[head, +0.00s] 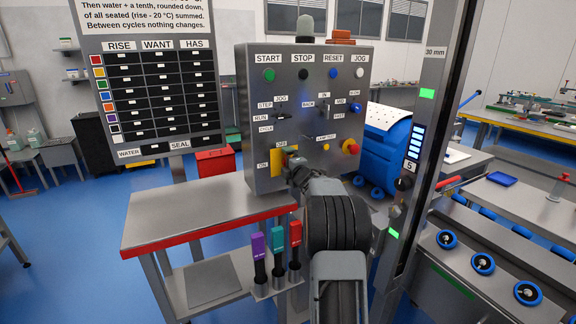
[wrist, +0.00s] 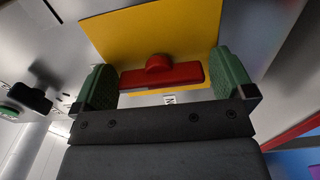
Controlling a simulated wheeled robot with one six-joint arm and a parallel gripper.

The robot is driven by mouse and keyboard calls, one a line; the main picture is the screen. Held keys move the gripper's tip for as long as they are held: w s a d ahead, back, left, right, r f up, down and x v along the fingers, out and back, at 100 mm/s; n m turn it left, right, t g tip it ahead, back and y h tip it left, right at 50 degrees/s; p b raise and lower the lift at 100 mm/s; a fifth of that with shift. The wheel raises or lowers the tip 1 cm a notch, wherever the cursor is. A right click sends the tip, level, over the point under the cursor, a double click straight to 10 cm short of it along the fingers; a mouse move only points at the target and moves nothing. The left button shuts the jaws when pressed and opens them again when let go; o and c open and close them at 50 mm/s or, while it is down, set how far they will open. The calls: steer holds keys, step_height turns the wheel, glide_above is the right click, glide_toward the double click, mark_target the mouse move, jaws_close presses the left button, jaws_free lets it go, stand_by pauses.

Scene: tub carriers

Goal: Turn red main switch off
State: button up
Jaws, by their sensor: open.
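The red main switch handle (wrist: 160,76) sits on a yellow plate (wrist: 150,35) in the wrist view. It is a flat bar with a round hub, lying level across that picture. My gripper (wrist: 164,84) is open, with one green pad at each end of the bar; I cannot tell whether they touch it. In the head view the yellow plate (head: 277,163) is at the lower left of the grey control panel (head: 258,92), with ON at its left and OFF above. My gripper (head: 290,160) hides the handle there, so which label it points to is unclear.
A yellow-and-red knob (head: 351,147) is to the right on the panel, with small selectors and buttons above. A red-edged metal table (head: 160,215) stands below the panel. Purple, teal and red-handled tools (head: 277,240) hang at its edge. A grey post (head: 428,130) rises right of the panel.

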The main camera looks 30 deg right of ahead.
steer(key=shift+s, duration=0.1)
steer(key=s+a+b, duration=0.2)
steer(key=s, duration=1.1)
steer(key=shift+s, duration=0.25)
steer(key=s+d+f+m+g+h, duration=0.45)
steer(key=f+m+g, duration=0.2)
steer(key=m, duration=0.25)
steer(key=s+a+f+m+g+p, duration=0.2)
steer(key=s+a+f+m+g, duration=0.15)
steer(key=a+m, duration=0.2)
steer(key=s+a+r+g+y+p, duration=0.1)
steer(key=s+a, duration=0.3)
steer(key=a, duration=0.5)
steer(key=s+a+r+m+g+y+p, duration=0.1)
steer(key=s+a+r+y+p, duration=0.2)
steer(key=a, duration=0.7)
steer(key=s+a+r+g+y+p, duration=0.2)
steer(key=s+a, duration=0.4)
steer(key=a, duration=0.3)
steer(key=shift+s+a+r+y+p, duration=0.15)
steer(key=shift+a+r+y+p, duration=0.2)
steer(key=shift+r+y+p, duration=0.25)
